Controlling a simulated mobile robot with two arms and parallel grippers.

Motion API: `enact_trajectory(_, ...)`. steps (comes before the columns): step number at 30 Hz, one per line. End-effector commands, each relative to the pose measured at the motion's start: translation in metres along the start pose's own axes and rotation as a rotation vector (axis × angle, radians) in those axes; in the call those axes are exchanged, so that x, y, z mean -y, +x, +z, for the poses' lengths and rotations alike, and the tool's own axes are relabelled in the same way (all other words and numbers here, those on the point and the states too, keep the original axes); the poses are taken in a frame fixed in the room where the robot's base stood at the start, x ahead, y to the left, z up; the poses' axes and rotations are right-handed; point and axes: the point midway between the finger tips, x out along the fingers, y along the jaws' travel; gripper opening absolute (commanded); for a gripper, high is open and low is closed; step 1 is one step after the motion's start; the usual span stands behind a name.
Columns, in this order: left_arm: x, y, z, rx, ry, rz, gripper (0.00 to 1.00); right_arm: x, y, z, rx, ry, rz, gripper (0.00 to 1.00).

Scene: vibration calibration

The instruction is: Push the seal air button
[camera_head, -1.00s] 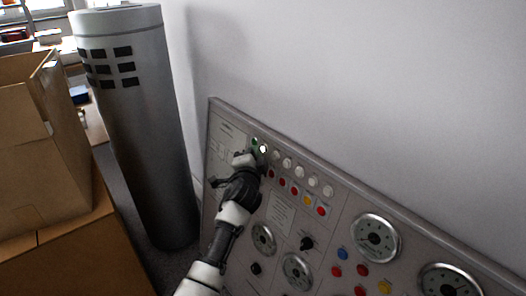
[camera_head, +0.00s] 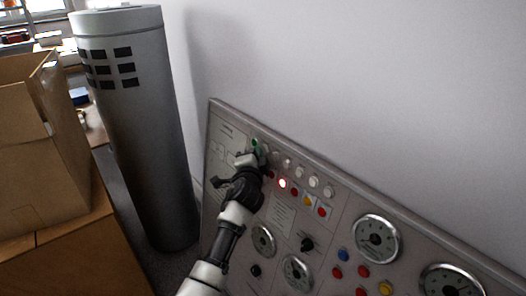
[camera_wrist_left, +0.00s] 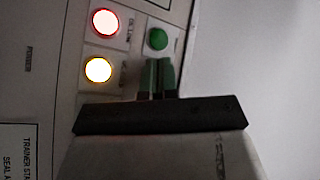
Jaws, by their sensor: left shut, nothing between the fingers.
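The grey control panel (camera_head: 225,130) leans along the wall with rows of small buttons and lamps. My left gripper (camera_head: 262,152) is at the panel's upper left end, beside a green button (camera_head: 255,142). In the left wrist view, its narrow greenish fingertips (camera_wrist_left: 158,74) are together just below the green button (camera_wrist_left: 157,39). I cannot tell if they touch the panel. A red-rimmed lamp (camera_wrist_left: 105,22) and a yellow-rimmed lamp (camera_wrist_left: 98,70) glow beside them. Part of a "SEAL A" label (camera_wrist_left: 8,158) shows at lower left; which button is seal air is unclear. My right gripper is out of view.
White lamps (camera_head: 300,172) and coloured buttons (camera_head: 308,201) run rightward along the panel, with dials (camera_head: 376,237) below. A grey cylinder (camera_head: 140,130) stands left of the panel. Cardboard boxes (camera_head: 40,150) are at far left. The wall above is clear.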

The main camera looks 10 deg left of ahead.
Motion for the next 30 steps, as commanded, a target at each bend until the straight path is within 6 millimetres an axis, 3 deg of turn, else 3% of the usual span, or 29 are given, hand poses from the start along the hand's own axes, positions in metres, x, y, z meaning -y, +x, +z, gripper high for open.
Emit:
enact_trajectory(19,0.007,-0.006,0.003,-0.001,0.0,0.0,0.0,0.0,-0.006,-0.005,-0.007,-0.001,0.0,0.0)
enact_trajectory(30,0.007,-0.011,0.007,-0.001,0.0,0.0,0.0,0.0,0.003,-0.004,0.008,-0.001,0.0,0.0)
